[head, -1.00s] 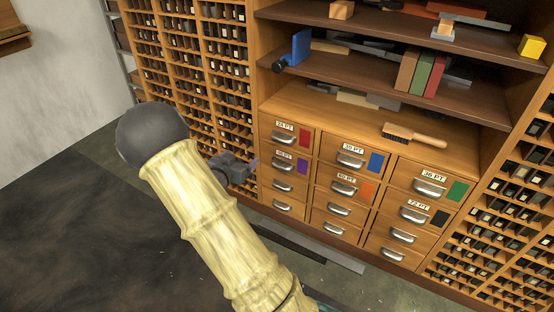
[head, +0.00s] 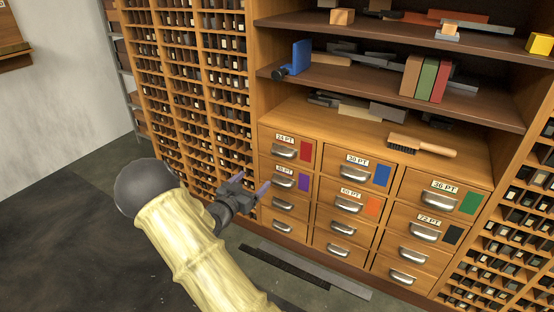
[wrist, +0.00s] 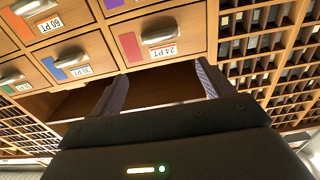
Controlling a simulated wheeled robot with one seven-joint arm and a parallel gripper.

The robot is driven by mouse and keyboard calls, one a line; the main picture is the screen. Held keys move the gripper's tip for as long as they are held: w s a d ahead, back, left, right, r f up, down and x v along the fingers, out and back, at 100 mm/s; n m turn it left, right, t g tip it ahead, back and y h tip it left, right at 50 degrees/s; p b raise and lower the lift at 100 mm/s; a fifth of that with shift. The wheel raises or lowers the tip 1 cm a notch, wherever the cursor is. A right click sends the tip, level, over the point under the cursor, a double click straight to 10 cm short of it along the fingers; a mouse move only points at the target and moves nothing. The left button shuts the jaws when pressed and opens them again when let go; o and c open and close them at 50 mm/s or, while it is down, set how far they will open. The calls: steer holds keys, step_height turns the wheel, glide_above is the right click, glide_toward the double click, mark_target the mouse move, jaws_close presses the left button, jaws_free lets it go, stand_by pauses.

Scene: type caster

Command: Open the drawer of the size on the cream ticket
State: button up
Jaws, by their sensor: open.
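The drawer cabinet has labelled drawers: 24 PT with a red patch (head: 285,149), 30 PT with blue (head: 356,169), 36 PT with green (head: 441,190), a purple-patched drawer (head: 284,179) with a blurred label, 60 PT with orange (head: 347,201) and 72 PT with black (head: 426,230). All look shut. My gripper (head: 250,188) is open and empty, left of the purple-patched drawer in the picture. In the wrist view, my gripper (wrist: 160,88) faces the upside-down 24 PT drawer (wrist: 190,32), apart from its handle. I cannot make out a separate cream ticket.
Unlabelled drawers (head: 341,228) fill the lower rows. A brush (head: 422,147) lies on the cabinet top. Shelves above hold books (head: 424,78), blocks and metal bars. Pigeonhole racks (head: 190,80) flank the cabinet. Flat strips (head: 290,266) lie on the floor in front.

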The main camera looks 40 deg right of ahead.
mark_target(279, 154)
steer(key=b+x, duration=0.5)
steer(key=x, duration=1)
steer(key=shift+d+f+b, duration=0.1)
steer(key=shift+d+b, duration=0.1)
steer(key=shift+b, duration=0.15)
steer(key=shift+w+d, duration=0.15)
steer(key=shift+d, duration=0.15)
steer(key=shift+a, duration=0.2)
steer(key=c, duration=1.2)
